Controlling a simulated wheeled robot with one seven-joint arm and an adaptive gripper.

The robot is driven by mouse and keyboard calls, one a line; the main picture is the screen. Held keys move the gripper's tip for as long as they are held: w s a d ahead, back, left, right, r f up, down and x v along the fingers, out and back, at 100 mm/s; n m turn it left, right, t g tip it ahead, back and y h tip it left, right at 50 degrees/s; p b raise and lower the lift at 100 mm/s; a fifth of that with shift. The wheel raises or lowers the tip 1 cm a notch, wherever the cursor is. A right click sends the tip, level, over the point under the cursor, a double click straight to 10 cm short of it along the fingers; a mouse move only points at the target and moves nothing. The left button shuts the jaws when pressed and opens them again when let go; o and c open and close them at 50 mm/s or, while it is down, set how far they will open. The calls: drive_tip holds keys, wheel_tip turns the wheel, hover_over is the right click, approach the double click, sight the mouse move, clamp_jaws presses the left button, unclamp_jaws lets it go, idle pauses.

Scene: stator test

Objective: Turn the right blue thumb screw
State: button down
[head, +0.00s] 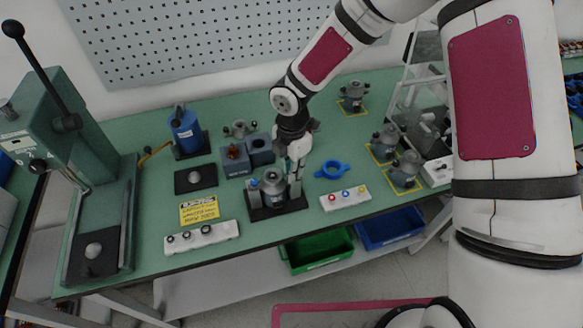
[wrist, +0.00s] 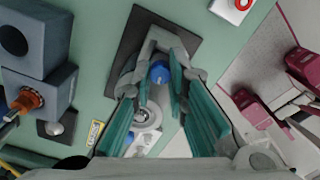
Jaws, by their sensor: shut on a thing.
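The stator fixture (head: 276,209) stands on a black base on the green bench, with a grey metal stator (head: 272,183) between its two uprights. The left blue thumb screw (head: 254,183) shows on the left upright. My gripper (head: 293,178) points down at the right upright. In the wrist view, the teal fingers of my gripper (wrist: 160,75) are shut on the right blue thumb screw (wrist: 158,71), whose blue head shows between the fingertips. In the head view the fingers hide this screw. The stator ring (wrist: 148,117) lies beyond the fingers in the wrist view.
A white button box (head: 345,200) and a blue ring (head: 333,170) stand to the right of the fixture. Dark blocks (head: 236,160) stand behind it to the left. A white strip with knobs (head: 201,237) lies at the front left. A press (head: 75,150) stands far left.

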drive_tip(key=m, duration=0.6)
drive_tip(key=shift+b, duration=0.35)
drive_tip(key=shift+m, duration=0.4)
drive_tip(key=c, duration=1.8)
unclamp_jaws()
wheel_tip(320, 180, up, 12)
drive_tip(key=shift+r, duration=0.1)
drive_tip(key=shift+o, duration=0.5)
